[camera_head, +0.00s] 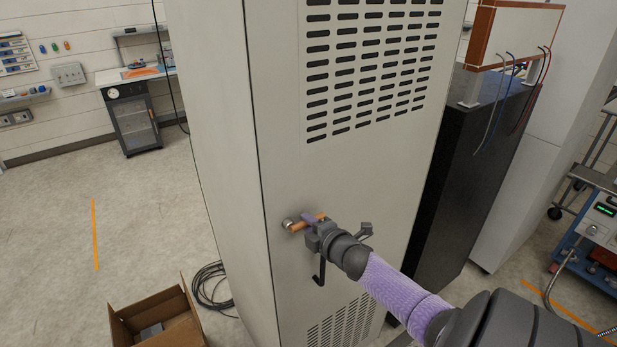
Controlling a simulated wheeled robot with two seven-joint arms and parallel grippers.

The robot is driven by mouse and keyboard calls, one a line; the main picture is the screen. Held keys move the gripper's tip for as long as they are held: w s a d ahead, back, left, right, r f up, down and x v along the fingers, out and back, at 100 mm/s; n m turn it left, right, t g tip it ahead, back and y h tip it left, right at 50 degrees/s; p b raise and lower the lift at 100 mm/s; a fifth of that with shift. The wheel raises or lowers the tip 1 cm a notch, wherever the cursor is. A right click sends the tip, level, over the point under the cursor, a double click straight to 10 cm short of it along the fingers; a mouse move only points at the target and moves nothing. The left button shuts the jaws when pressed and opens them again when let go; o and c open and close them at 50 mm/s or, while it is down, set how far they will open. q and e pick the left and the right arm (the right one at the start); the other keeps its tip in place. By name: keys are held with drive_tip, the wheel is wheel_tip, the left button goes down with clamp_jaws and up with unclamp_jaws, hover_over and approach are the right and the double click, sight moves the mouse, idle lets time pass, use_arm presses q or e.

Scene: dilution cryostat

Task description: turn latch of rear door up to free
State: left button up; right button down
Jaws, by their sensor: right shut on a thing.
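The rear door (320,175) is a tall light-grey panel with vent slots at its top and bottom, and it looks closed. Its latch (298,226) is a small orange-brown handle on a round metal boss near the door's left edge. The handle lies roughly level, pointing right. My right gripper (309,222) is shut on the latch handle, and its fingers hide part of it. My right arm reaches in from the lower right. My left gripper is not in view.
An open cardboard box (158,318) and coiled black cable (208,285) lie on the floor left of the cabinet. A black cabinet (475,150) stands close on the right. A blue cart (590,235) is at the far right. The floor at left is mostly clear.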

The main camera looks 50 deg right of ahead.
drive_tip(key=shift+w+d+r, duration=0.1)
drive_tip(key=shift+d+r, duration=0.05)
drive_tip(key=shift+r, duration=0.15)
drive_tip(key=c, duration=0.6)
unclamp_jaws()
drive_tip(key=shift+o, duration=0.3)
drive_tip(key=shift+f, duration=0.15)
drive_tip(key=p+v, duration=0.1)
drive_tip(key=v, duration=0.9)
